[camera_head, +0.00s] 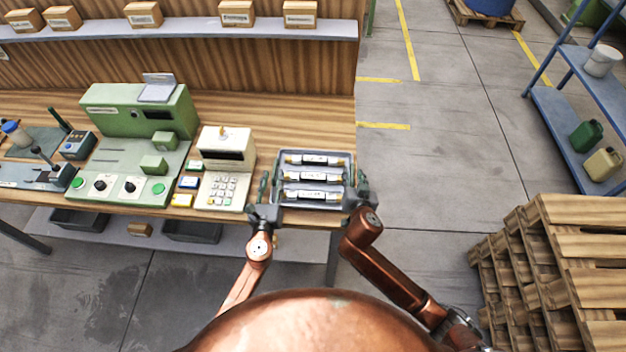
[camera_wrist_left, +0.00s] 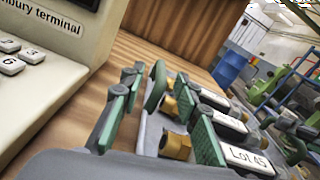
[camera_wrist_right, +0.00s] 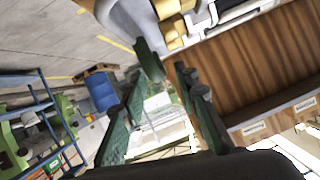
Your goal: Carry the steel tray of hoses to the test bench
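The steel tray (camera_head: 312,206) sits at the right end of a wooden bench (camera_head: 290,132). It holds three dark hoses (camera_head: 314,177) with brass-coloured ends and white labels; one label in the left wrist view reads "Lot 45" (camera_wrist_left: 248,160). My left gripper (camera_head: 264,195) is at the tray's left side. In the left wrist view its green-padded fingers (camera_wrist_left: 158,130) stand apart, with the tray's edge between them. My right gripper (camera_head: 357,190) is at the tray's right side. In the right wrist view its fingers (camera_wrist_right: 160,122) are apart, with a green tray part just beyond.
A beige keypad terminal (camera_head: 225,165) stands just left of the tray, with a green machine (camera_head: 135,112) further left. A shelf of small boxes (camera_head: 237,14) runs behind. Stacked wooden pallets (camera_head: 550,260) and a blue rack (camera_head: 560,120) stand right; the floor between is clear.

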